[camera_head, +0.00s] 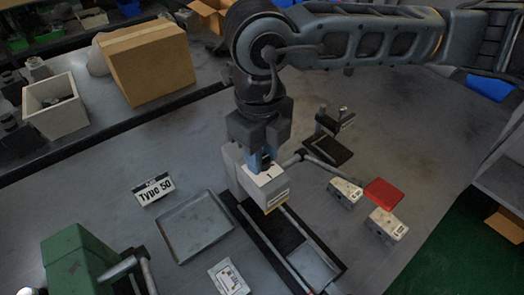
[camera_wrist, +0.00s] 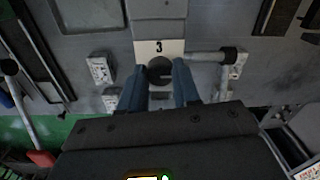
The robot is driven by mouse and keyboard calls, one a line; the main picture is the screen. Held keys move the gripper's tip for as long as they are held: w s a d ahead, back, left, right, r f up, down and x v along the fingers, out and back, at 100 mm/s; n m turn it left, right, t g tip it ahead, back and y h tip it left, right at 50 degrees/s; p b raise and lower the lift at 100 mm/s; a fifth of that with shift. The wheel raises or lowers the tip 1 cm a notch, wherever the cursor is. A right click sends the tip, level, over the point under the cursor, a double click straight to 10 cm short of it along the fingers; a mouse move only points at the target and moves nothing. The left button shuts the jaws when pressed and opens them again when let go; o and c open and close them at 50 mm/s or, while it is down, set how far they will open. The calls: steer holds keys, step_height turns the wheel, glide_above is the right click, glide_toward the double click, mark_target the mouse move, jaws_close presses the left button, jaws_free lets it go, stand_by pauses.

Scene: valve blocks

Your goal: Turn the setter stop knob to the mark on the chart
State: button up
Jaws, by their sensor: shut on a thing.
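The setter is a pale grey block (camera_head: 268,190) on a black rail base (camera_head: 243,214) in the middle of the bench. A white label shows on it, reading 3 in the wrist view. The round dark stop knob (camera_wrist: 159,69) sits below that label, with a pale line on its face. My gripper (camera_wrist: 159,90) has its blue fingers shut on the knob from both sides. In the head view my gripper (camera_head: 262,160) comes down onto the setter and hides the knob. A small white printed card (camera_head: 229,278), possibly the chart, lies at the front; its print is unreadable.
An empty grey tray (camera_head: 193,226) and a Type 50 sign (camera_head: 154,190) are left of the setter. Two pale valve blocks (camera_head: 345,191) (camera_head: 387,225) and a red mat (camera_head: 383,194) are right. A black stand (camera_head: 328,149) is behind; a green machine (camera_head: 75,255) is front left.

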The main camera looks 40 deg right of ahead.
steer(key=shift+f+b, duration=0.15)
steer(key=shift+b, duration=0.35)
steer(key=n+b, duration=0.1)
steer(key=b, duration=0.1)
steer(key=n+b, duration=0.1)
steer(key=b, duration=0.2)
steer(key=shift+f+n, duration=0.3)
steer(key=shift+n, duration=0.1)
steer(key=n+b, duration=0.5)
steer(key=b, duration=0.4)
steer(key=n+b, duration=0.5)
steer(key=shift+r+n+b, duration=0.2)
steer(key=shift+n+b, duration=0.2)
steer(key=shift+r+n+b, duration=0.2)
steer(key=shift+n+b, duration=1.2)
steer(key=shift+n, duration=0.8)
steer(key=shift+s, duration=0.1)
steer(key=o, duration=1.1)
steer(key=shift+c, duration=0.2)
steer(key=shift+r, duration=0.15)
